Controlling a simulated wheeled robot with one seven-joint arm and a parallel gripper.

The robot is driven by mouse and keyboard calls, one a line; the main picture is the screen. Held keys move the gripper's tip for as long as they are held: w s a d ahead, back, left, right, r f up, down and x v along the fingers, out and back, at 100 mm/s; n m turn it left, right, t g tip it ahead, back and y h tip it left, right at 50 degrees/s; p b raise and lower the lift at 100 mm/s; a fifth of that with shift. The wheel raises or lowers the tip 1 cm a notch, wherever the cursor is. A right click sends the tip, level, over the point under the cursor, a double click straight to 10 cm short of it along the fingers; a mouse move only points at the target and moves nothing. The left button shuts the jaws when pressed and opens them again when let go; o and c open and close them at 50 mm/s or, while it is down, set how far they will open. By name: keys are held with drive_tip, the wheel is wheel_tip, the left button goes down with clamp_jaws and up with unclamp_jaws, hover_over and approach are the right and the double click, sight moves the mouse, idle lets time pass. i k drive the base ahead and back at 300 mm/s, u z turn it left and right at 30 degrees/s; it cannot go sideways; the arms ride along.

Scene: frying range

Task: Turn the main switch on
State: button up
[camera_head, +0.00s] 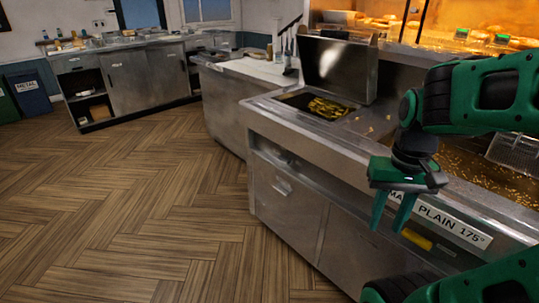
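My gripper (388,228) points down in front of the frying range's (300,145) steel front. Its two green fingers are apart with nothing seen between them, so it is open. A white label (452,228) reading "PLAIN 175°" is on the front just right of the fingers; my gripper hides part of its text. A small yellow piece (416,239) sits below the label, close to the right finger. I cannot tell whether this is the main switch or what position it is in. No other switch can be made out.
A fry basin (318,104) with a raised steel lid (338,66) is at the range's left end. A fryer with oil lies behind my arm. A white-topped counter (262,70) and a sink cabinet (135,75) stand further back. The wooden floor at left is clear.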

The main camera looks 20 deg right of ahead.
sight(286, 160)
drive_tip(key=i, duration=0.95)
